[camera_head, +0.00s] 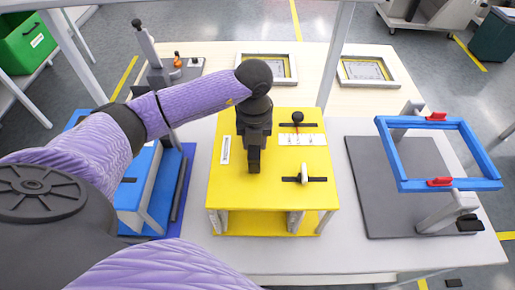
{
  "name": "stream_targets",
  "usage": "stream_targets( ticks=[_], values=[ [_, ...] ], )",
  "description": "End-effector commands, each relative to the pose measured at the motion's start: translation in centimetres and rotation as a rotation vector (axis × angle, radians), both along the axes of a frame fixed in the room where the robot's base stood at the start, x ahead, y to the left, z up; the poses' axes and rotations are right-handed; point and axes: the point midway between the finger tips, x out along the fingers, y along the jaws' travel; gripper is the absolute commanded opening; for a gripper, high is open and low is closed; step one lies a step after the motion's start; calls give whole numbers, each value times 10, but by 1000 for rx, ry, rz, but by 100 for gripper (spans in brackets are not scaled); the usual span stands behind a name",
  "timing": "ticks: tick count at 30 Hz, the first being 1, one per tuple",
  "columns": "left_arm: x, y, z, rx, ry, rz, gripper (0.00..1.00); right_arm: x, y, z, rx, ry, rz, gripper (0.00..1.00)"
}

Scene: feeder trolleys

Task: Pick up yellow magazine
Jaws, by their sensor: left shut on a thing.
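The yellow magazine (227,183) is a box with a flat yellow top, standing upright on the light table in the middle of the head view. A black knob (297,118) and a pale knob (304,174) sit on dark strips on its top, beside a white label. My left gripper (254,167) reaches down from above onto the left-middle of the top and is shut on the yellow magazine. The exact part between its fingers is hidden by the gripper. My right gripper is not in view.
A blue magazine (153,200) stands close on the left, partly behind my arm. On the right, a blue frame (440,186) is held by a fixture above a grey plate (372,198). Two framed trays (368,71) lie at the back. A table post (337,50) rises behind the yellow magazine.

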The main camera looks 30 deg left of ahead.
Motion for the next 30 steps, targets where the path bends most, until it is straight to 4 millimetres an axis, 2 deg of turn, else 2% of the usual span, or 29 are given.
stream_targets(
  ticks=[1, 2, 30],
  values=[
    [0, 0, 0, 0, 0, 0, 5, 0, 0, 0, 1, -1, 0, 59],
    [0, 0, 0, 0, 0, 0, 0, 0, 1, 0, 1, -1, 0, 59],
    [0, 0, 1, 0, 0, 0, 0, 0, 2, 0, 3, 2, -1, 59]
  ],
)
